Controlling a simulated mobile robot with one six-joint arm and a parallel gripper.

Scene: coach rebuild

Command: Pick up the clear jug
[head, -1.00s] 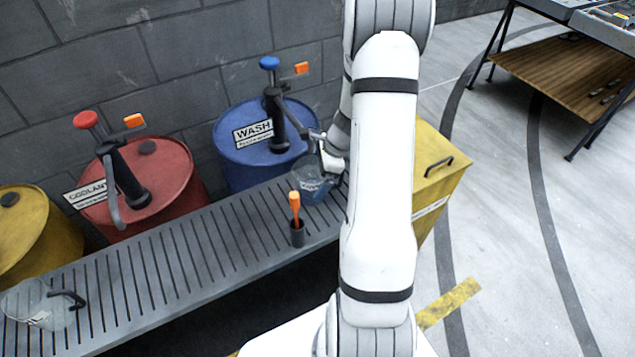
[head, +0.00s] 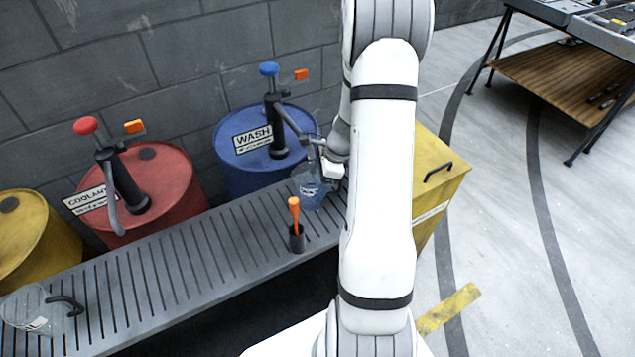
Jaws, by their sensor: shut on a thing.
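A clear jug (head: 308,191) with a bluish look is at the right end of the slatted bench, in front of the blue drum. My gripper (head: 322,158) is at its upper right side and is shut on it. The fingers and the jug's handle are small and partly hidden by my arm. I cannot tell whether the jug's base touches the slats.
The slatted bench (head: 170,275) also bears a dark cup (head: 297,240) with an orange-handled tool (head: 294,211). Behind are the blue WASH drum (head: 237,165), red COOLANT drum (head: 170,178) and a yellow drum (head: 35,240), the first two with pumps. A yellow bin (head: 437,185) stands right.

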